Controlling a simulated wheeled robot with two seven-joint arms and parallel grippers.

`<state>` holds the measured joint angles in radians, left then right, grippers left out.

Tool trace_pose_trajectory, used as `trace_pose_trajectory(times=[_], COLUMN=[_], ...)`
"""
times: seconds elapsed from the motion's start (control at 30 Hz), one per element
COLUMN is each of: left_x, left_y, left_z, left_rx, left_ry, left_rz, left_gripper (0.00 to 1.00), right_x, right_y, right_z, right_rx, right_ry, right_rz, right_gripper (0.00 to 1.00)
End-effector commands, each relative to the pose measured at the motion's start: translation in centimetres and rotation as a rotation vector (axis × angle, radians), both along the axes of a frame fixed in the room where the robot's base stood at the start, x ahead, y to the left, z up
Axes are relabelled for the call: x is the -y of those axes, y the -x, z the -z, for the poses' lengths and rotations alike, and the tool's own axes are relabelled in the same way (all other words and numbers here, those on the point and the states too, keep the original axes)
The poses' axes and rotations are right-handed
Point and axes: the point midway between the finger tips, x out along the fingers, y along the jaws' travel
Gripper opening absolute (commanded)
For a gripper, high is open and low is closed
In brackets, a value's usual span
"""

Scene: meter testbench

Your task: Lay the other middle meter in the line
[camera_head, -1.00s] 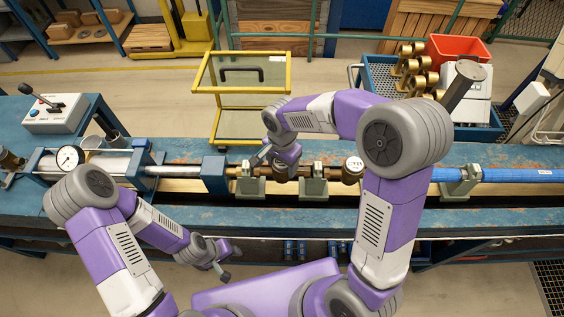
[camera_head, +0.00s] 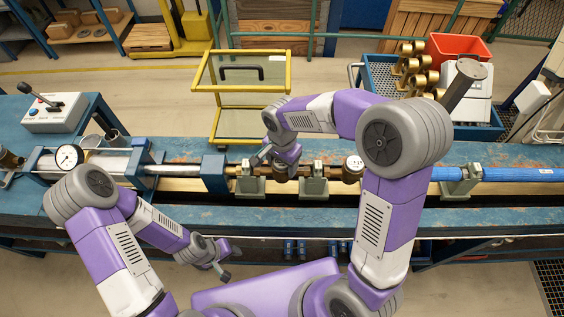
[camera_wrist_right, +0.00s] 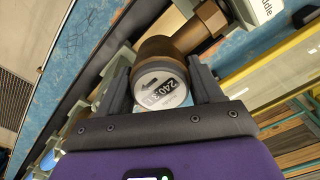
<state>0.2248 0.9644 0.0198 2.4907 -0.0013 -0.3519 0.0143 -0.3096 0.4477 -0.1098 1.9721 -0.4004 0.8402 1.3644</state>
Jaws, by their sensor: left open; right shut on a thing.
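My right gripper (camera_head: 272,160) is over the test line and shut on a bronze meter with a white round dial. In the right wrist view the meter (camera_wrist_right: 163,83) sits between the two fingers (camera_wrist_right: 160,95), dial facing the camera. In the head view its body is mostly hidden under the gripper, between two grey-green cradles (camera_head: 250,187) (camera_head: 314,188). I cannot tell whether it rests fully on them. Another bronze meter with a white face (camera_head: 353,168) is in the line to the right, partly behind my right arm. My left gripper (camera_head: 222,266) is open and empty before the bench.
The blue bench (camera_head: 310,218) carries the line, with a blue pipe (camera_head: 515,174) at right and a pressure gauge (camera_head: 69,157) at left. A yellow-framed trolley (camera_head: 240,95) stands behind. Several bronze meters (camera_head: 412,70) and a red bin (camera_head: 458,47) are at the back right.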

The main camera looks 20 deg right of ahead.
Motion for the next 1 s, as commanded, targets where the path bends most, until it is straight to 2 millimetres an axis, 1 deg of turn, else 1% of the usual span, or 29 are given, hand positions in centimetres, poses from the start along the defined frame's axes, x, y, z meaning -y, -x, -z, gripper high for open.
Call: trace_pose_trajectory(times=[0.27, 0.3, 0.47, 0.5, 0.77, 0.87, 1.0], left_x=[0.0, 0.0, 0.0, 0.0, 0.0, 0.0, 0.0], left_y=[0.0, 0.0, 0.0, 0.0, 0.0, 0.0, 0.0], left_z=[0.1, 0.1, 0.1, 0.1, 0.1, -0.2, -1.0], left_rx=[0.0, 0.0, 0.0, 0.0, 0.0, 0.0, 0.0], left_ry=[0.0, 0.0, 0.0, 0.0, 0.0, 0.0, 0.0], left_rz=[0.0, 0.0, 0.0, 0.0, 0.0, 0.0, 0.0], left_gripper=[0.43, 0.43, 0.43, 0.43, 0.43, 0.43, 0.43], right_x=[0.0, 0.0, 0.0, 0.0, 0.0, 0.0, 0.0], right_y=[-0.1, -0.1, 0.0, 0.0, 0.1, 0.0, 0.0], right_z=[0.0, 0.0, 0.1, 0.1, 0.2, -0.2, -1.3], right_rx=[0.003, 0.003, 0.002, 0.002, -0.002, -0.001, 0.0], right_ry=[-0.001, -0.001, -0.001, -0.001, 0.001, 0.001, 0.0], right_rz=[0.0, -0.001, -0.001, -0.001, 0.0, 0.0, 0.0], right_gripper=[0.03, 0.68, 0.93, 0.95, 0.95, 0.95, 0.95])
